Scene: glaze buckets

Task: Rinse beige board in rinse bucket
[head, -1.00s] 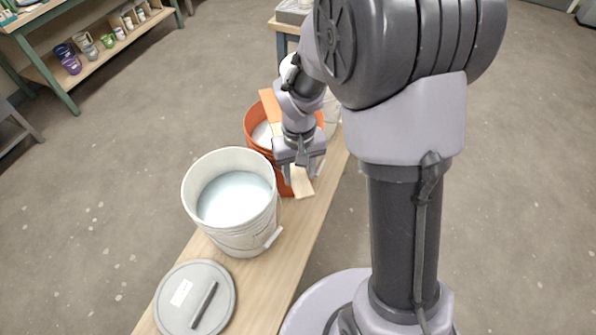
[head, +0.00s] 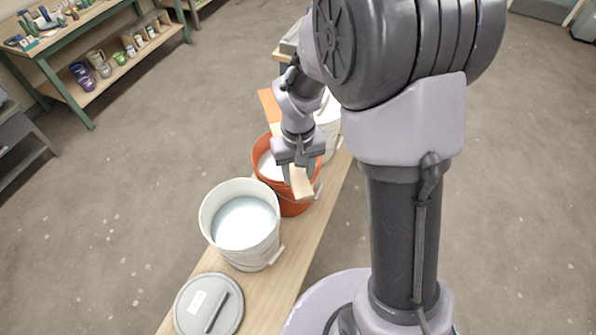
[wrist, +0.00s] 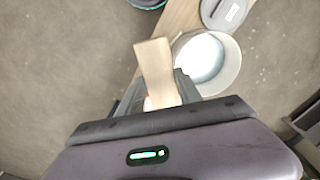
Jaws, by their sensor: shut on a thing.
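My gripper (head: 299,158) is shut on the beige board (head: 302,184), whose pale end sticks out below the jaws. The board also shows in the wrist view (wrist: 155,68), pointing away from the jaws. In the head view the gripper and board overlap the orange bucket (head: 296,207), which holds whitish liquid; I cannot tell whether the board is above it or touching it. A white bucket (head: 250,254) with pale bluish liquid stands nearer, and it also shows in the wrist view (wrist: 234,74). No label shows which is the rinse bucket.
The buckets stand on a narrow wooden bench (head: 292,262). A grey lid (head: 190,312) lies at its near end. Another white bucket (head: 330,140) is partly hidden behind my arm. An orange-brown plank (head: 268,104) shows behind the orange bucket. A shelf with cups (head: 103,66) stands far left.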

